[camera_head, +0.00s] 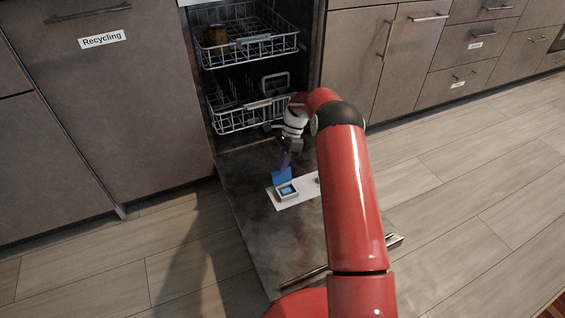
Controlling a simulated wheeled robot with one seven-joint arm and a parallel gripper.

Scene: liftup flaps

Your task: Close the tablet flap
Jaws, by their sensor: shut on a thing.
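The tablet flap (281,177) is small and blue. It stands raised at the back of the tablet compartment (287,191), a small grey-rimmed box with a blue inside. The compartment is on a white panel (302,189) on the inner face of the lowered dishwasher door. My gripper (284,163) points down from above at the flap's upper edge and is shut on the flap. The fingertips are small and dark here, so the exact contact is hard to see.
The dishwasher door (262,235) lies open and low over the wooden floor. The lower rack (240,115) and upper rack (250,48) are close behind my gripper. A brown item (217,35) is in the upper rack. Cabinets stand on both sides.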

